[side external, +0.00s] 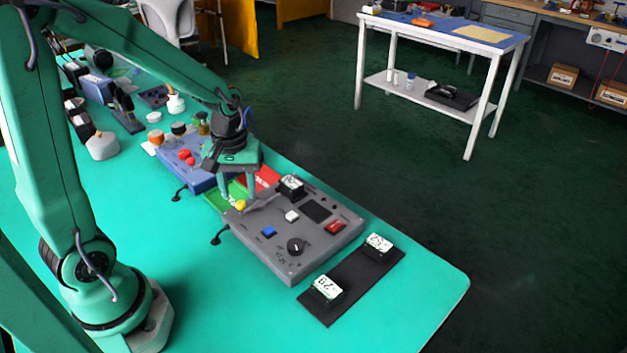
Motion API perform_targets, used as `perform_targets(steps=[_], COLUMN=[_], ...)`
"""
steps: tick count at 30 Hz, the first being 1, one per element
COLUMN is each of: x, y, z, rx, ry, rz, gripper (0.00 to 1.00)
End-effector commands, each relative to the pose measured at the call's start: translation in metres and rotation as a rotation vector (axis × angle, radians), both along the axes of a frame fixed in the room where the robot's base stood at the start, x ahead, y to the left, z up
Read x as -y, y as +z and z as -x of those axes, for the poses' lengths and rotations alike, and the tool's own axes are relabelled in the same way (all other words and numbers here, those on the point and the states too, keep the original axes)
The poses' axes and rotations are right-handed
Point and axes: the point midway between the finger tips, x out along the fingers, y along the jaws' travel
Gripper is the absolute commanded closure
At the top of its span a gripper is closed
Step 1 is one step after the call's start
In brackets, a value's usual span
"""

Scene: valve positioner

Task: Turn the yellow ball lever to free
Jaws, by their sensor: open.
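The yellow ball lever (241,205) is at the left corner of a grey control panel (285,264) on the green table. Its ball shows as a small yellow knob, and its label and exact setting are too small to read. My gripper (238,192) points down just above and behind the ball, with its two fingers apart. I see nothing held between them. I cannot tell whether a finger touches the lever.
The panel also carries a black dial (296,246), a blue button (268,232), a white button (292,216) and a red switch (335,227). A blue box (200,181) stands behind. A black mat (350,285) with two display blocks lies in front.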

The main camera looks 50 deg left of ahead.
Motion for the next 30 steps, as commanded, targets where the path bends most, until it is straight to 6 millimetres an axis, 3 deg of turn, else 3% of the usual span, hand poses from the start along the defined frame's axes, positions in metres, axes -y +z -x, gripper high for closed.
perform_targets(steps=[9, 30], x=[0.0, 0.004], y=[0.036, 0.05], z=[-0.001, 0.003], rx=[0.004, 0.03], ry=[0.0, -0.044], rz=[-0.001, -0.005], gripper=[0.58, 0.58])
